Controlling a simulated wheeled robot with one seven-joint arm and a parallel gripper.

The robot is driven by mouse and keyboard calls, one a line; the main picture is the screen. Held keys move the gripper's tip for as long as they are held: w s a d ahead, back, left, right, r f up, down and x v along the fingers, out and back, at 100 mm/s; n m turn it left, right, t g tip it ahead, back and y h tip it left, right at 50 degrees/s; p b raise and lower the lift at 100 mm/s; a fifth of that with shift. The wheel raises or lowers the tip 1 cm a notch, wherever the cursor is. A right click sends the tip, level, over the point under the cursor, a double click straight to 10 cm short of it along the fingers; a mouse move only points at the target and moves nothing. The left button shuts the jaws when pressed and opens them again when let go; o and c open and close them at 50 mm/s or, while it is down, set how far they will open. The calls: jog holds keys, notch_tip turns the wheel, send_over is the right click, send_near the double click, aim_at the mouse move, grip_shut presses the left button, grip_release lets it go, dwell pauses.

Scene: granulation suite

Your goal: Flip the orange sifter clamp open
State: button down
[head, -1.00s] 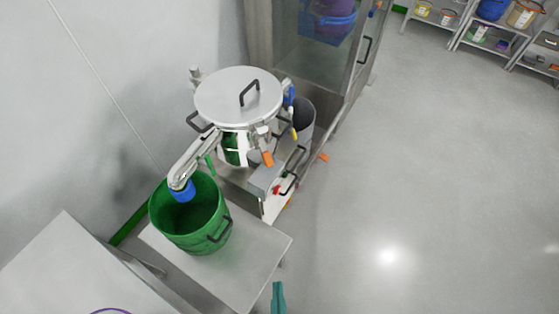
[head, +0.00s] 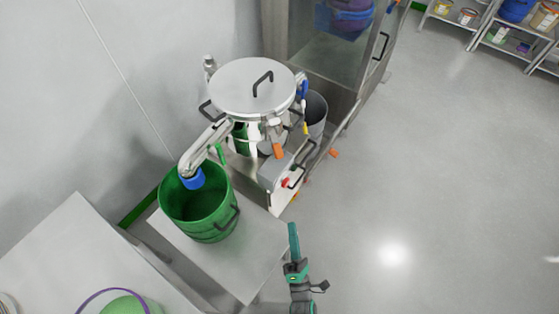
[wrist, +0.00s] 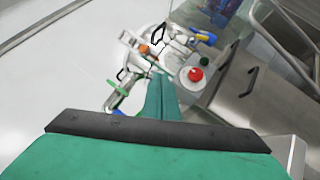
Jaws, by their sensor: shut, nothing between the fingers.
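The sifter (head: 250,88) is a round steel vessel with a lidded top and a black lid handle, at the centre left of the head view. Its orange clamp (head: 278,150) shows on the near side below the lid rim. In the wrist view the orange clamp (wrist: 144,49) is small, above and slightly left of the fingers. My gripper (head: 293,230) is teal, shut and empty, below and right of the sifter in the head view and well apart from it. The shut fingers (wrist: 161,98) point toward the sifter in the wrist view.
A green bin (head: 198,208) stands under the sifter's blue-tipped outlet on a steel table (head: 240,262). Green (head: 220,153) and blue (head: 303,92) clamps also sit on the sifter. A control box with a red button (wrist: 195,74) is beside it. The floor at right is clear.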

aim_at(276, 145)
jog(key=w+a+n+y, duration=0.1)
jog(key=w+n+y, duration=0.1)
jog(key=w+n, duration=0.3)
jog(key=w+a+r+n+t+y, duration=0.1)
jog(key=w+n+y, duration=0.2)
jog(key=w+n, duration=0.2)
jog(key=w+a+r+n+t+y, duration=0.1)
jog(key=w+n+y, duration=0.1)
jog(key=w+n, duration=0.4)
jog(key=shift+n+y, duration=0.3)
jog(key=shift+n, duration=0.2)
jog(key=x, duration=0.8)
jog(key=shift+w+a+r, duration=0.1)
jog(key=shift+w+r, duration=0.2)
jog(key=shift+r, duration=0.25)
jog(key=shift+s+d+r, duration=0.2)
jog(key=shift+s+r, duration=0.2)
jog(key=shift+r, duration=0.4)
jog(key=shift+s+d+r, duration=0.15)
jog(key=shift+s+r, duration=0.25)
jog(key=shift+r, duration=0.35)
jog(key=shift+d, duration=0.1)
jog(key=shift+s, duration=0.1)
